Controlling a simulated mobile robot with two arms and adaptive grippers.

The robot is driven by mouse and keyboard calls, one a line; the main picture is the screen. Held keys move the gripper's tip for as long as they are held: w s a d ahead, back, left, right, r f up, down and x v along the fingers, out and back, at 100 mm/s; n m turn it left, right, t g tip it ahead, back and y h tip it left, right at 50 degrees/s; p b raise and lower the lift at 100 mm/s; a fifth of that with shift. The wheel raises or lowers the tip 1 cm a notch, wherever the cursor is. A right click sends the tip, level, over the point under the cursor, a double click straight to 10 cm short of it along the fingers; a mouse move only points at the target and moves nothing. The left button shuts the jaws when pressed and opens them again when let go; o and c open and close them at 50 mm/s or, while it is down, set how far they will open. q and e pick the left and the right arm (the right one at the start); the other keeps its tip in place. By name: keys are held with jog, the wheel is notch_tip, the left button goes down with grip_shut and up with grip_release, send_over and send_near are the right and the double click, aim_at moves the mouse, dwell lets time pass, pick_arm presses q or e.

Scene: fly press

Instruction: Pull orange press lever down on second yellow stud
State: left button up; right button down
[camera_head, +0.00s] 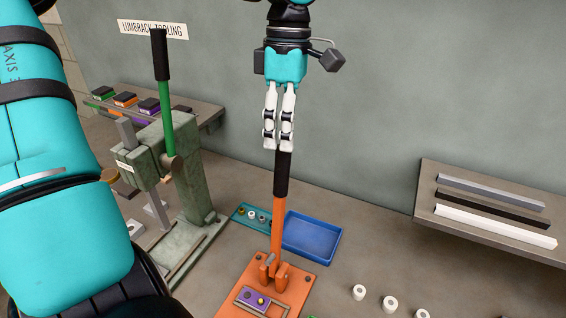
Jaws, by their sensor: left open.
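The orange press (292,288) stands on the bench, low in the centre. Its orange lever (277,225) stands nearly upright, with a black grip (282,175) at the top. My left gripper (278,143) points down from above, open, with its white fingertips at the top of the black grip. I cannot tell whether the fingers straddle the grip or are in front of it. A purple block lies on the press base in front of the lever, with small studs on top; a yellow stud (261,301) shows on its right part. My right gripper is not in view.
A green press (192,165) with a green lever (165,115) stands to the left. A blue tray (311,238) and a green strip holding small round parts lie behind the orange press. White rings (390,303) lie at front right. A shelf (430,190) with bars is at right.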

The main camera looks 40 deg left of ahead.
aim_at(283, 169)
pick_arm(q)
jog(key=f, duration=0.2)
jog(key=f+p, duration=0.1)
jog(key=f, duration=0.1)
jog(key=s+f, duration=0.1)
jog(key=f, duration=0.2)
jog(key=shift+d, duration=0.25)
jog(key=shift+f, duration=0.45)
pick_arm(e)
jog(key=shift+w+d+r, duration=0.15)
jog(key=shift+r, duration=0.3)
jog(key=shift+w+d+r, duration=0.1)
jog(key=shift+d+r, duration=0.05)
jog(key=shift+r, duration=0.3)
pick_arm(q)
jog(key=shift+c, duration=0.2)
grip_shut()
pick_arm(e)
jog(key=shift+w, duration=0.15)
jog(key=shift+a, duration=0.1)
